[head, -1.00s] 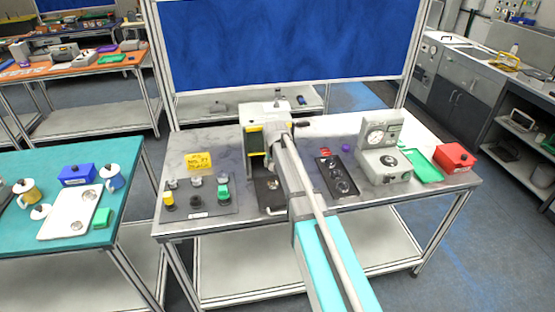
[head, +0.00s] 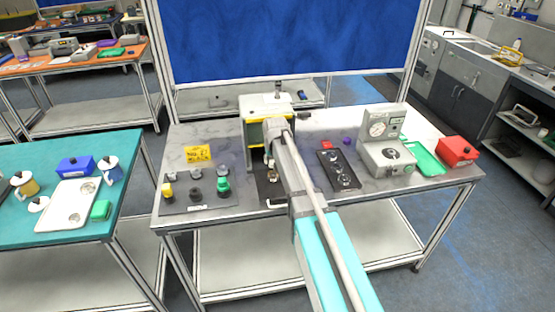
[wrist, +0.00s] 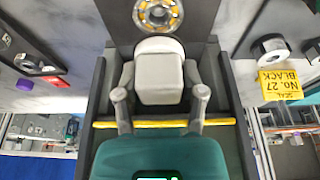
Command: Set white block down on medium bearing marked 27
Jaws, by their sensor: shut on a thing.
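In the wrist view the white block (wrist: 160,80) sits between the two grey fingers of my gripper (wrist: 160,94), which is shut on it. Just beyond the block, at the top of the wrist view, a bearing (wrist: 158,14) shows as a yellow ring with metal balls on a dark plate. The block overlaps the near side of its surround in the picture; I cannot tell whether they touch. No number is readable on the bearing. In the head view my arm reaches into the press frame (head: 254,132) and hides most of the block and bearing.
Dark press walls stand close on both sides of my gripper, with a yellow bar (wrist: 108,124) behind it. A yellow sign reading "No. 27" (head: 198,153) stands left, behind a grey parts board (head: 178,207). A black tray (head: 331,165) and a dial gauge stand (head: 380,150) are right.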

